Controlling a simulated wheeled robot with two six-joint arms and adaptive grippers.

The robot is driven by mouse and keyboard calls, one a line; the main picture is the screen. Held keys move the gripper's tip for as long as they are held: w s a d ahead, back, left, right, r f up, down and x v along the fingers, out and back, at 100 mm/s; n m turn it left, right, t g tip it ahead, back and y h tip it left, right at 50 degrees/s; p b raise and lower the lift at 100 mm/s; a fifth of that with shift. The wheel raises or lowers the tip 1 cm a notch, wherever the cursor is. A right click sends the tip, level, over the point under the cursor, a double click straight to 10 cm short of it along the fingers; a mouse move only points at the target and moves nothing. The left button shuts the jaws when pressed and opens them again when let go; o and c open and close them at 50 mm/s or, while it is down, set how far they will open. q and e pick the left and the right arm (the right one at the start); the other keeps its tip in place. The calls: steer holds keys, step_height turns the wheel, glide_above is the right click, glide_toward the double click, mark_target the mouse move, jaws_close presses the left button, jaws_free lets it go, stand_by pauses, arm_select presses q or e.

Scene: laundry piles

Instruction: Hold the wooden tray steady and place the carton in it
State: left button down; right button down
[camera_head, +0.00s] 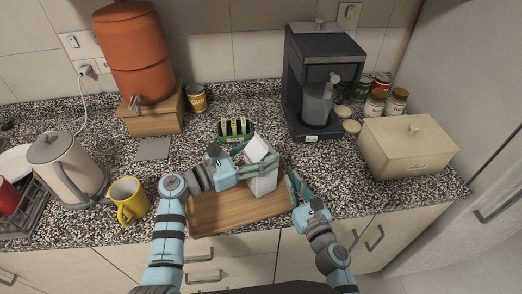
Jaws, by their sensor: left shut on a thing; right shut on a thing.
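The wooden tray (222,212) lies on the speckled counter near its front edge. The white carton (263,184) is over the tray's right part, leaning slightly. I cannot tell whether its bottom touches the tray. My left gripper (262,167) is shut on the carton, its fingers across the carton's upper half. My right gripper (294,187) is shut on the tray's right edge; its fingers partly hide that edge. My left gripper and the carton hide the tray's back right part.
A yellow mug (128,200) and a kettle (68,170) stand left of the tray. A small green crate (235,130) is behind it. A coffee machine (321,85) and a cream bread box (408,147) stand to the right. The tray's left part is bare.

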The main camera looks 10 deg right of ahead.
arm_select(q)
steer(key=shift+f, duration=0.25)
steer(key=c, duration=0.5)
jaws_free()
steer(key=shift+f, duration=0.15)
steer(key=v, duration=1.2)
arm_select(e)
steer(key=c, duration=1.7)
jaws_free()
steer(key=shift+o, duration=0.2)
steer(key=shift+s, duration=0.1)
